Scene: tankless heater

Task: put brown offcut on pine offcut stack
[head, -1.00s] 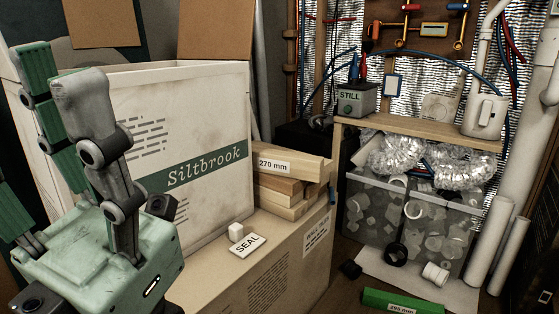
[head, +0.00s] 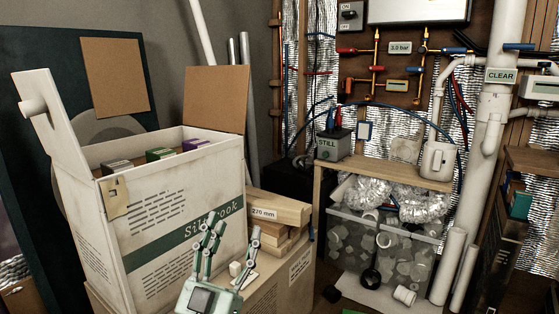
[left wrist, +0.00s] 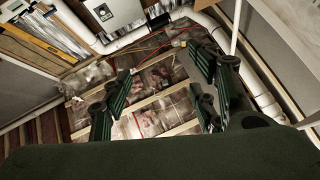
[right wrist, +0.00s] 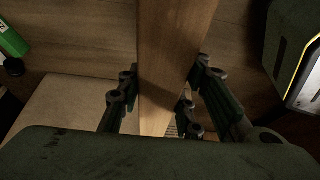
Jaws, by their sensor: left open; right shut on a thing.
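The pine offcut stack (head: 279,236) sits on a cardboard box right of the large white Siltbrook box in the head view. My right gripper (right wrist: 165,80) is shut on a long brown wooden piece, the brown offcut (right wrist: 170,40), which runs up out of the right wrist view between the fingers. Neither shows in the head view. My left gripper (head: 233,232) is open and empty, in front of the white box and left of the stack; its spread fingers also show in the left wrist view (left wrist: 165,85).
The white box (head: 170,215) stands open with several coloured items inside. A wooden shelf (head: 385,177) and a clear bin (head: 385,245) are right of the stack. A green piece (right wrist: 12,40) lies on the floor in the right wrist view. White pipes (head: 452,265) stand at the right.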

